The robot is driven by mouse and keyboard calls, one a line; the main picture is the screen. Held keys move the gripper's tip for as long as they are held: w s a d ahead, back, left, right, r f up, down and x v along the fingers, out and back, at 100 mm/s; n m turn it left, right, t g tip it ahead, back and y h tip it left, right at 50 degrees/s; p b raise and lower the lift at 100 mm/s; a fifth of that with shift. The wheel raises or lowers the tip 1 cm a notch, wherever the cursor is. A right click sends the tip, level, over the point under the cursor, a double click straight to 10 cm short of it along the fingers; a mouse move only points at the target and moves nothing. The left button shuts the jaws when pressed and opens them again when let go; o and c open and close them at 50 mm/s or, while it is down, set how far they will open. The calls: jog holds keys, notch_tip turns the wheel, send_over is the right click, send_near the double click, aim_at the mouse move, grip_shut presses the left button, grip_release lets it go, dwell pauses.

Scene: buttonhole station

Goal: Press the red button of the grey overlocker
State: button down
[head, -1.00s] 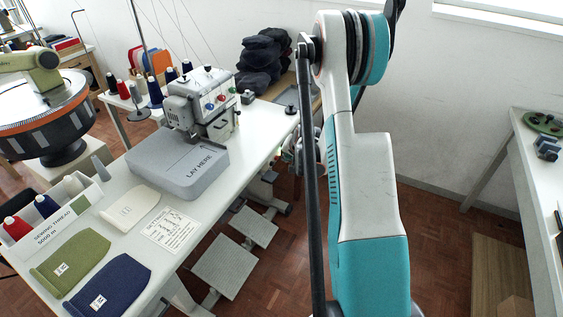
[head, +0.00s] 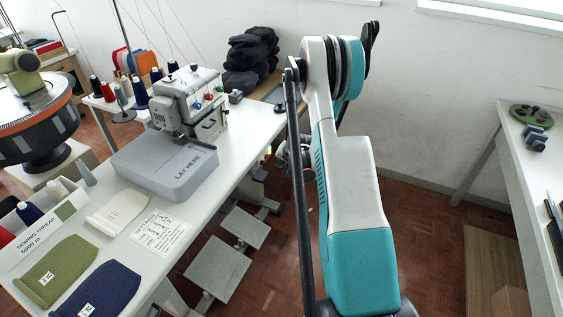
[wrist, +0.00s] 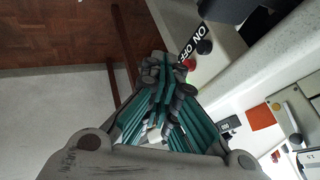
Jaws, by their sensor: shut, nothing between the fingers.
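The grey overlocker (head: 190,95) stands on the white table, left of my arm in the head view, with small coloured dials on its front. In the wrist view a black label reading ON OFF (wrist: 193,43) is on a pale surface. A red button (wrist: 189,65) sits by the OFF end, close to my fingertips. A dark round button (wrist: 205,47) is beside it. My gripper (wrist: 163,72) has teal fingers closed together, with nothing between them. I cannot tell whether the fingertips touch the red button. My arm hides most of the gripper in the head view.
A grey block marked LAY HERE (head: 172,165) lies before the overlocker. Green (head: 55,270) and navy (head: 98,290) cloth pieces, a white cloth and a printed card lie nearer. Pedals (head: 218,265) are under the table. A side table (head: 525,170) stands right; floor lies between.

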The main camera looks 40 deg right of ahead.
aim_at(267, 157)
jog(key=w+f+b, duration=0.3)
jog(key=w+f, duration=0.1)
jog(key=w, duration=0.3)
jog(key=shift+f, duration=0.15)
jog(key=shift+a, duration=0.1)
